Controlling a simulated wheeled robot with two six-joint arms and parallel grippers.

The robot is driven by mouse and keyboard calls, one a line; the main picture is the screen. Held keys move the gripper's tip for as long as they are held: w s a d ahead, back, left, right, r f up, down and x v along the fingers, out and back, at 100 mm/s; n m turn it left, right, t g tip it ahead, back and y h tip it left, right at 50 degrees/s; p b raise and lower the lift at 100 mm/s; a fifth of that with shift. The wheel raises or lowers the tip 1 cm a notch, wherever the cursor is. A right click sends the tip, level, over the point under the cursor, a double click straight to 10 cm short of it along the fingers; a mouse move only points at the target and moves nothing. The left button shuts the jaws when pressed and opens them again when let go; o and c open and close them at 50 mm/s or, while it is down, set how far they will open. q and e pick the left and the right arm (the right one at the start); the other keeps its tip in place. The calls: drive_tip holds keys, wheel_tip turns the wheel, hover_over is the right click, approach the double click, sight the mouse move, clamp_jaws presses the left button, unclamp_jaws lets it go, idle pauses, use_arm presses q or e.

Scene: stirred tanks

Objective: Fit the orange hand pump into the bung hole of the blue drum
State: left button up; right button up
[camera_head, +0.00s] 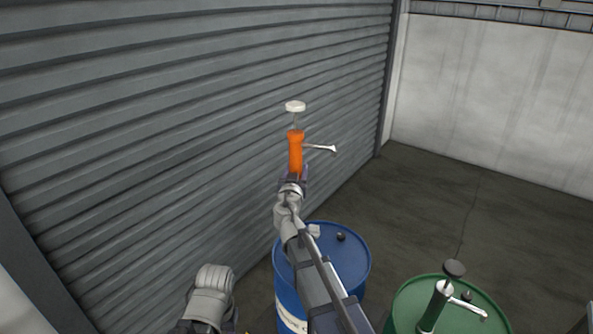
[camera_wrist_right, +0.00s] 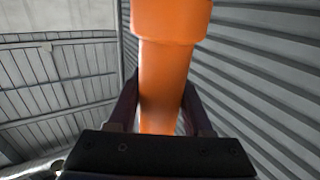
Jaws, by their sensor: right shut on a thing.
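The orange hand pump (camera_head: 296,150) is upright, with a white knob on a thin rod at its top and a pale spout pointing right. My right gripper (camera_head: 293,178) is shut on its lower body and holds it in the air. In the right wrist view the orange body (camera_wrist_right: 166,72) stands between the two fingers (camera_wrist_right: 160,105). The blue drum (camera_head: 358,264) stands below, partly covered by my right arm. Its lid has a small dark round spot (camera_head: 341,237) and a pale piece (camera_head: 314,231); I cannot tell which is the bung hole. My left gripper is not visible.
A grey corrugated wall (camera_head: 150,130) runs along the left, behind the orange pump. The floor (camera_head: 440,205) at the back right is clear.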

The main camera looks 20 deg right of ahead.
drive_tip(key=shift+f+b, duration=1.1)
drive_tip(key=shift+f, duration=0.1)
drive_tip(key=shift+f+b, duration=2.9)
drive_tip(key=shift+b, duration=0.05)
wheel_tip(320, 180, down, 8)
drive_tip(key=b, duration=0.8)
wheel_tip(320, 180, down, 10)
drive_tip(key=b, duration=0.9)
drive_tip(key=shift+r+b, duration=0.2)
drive_tip(key=shift+b, duration=0.1)
drive_tip(key=shift+f, duration=0.15)
drive_tip(key=shift+f+b, duration=0.5)
drive_tip(key=shift+b, duration=0.1)
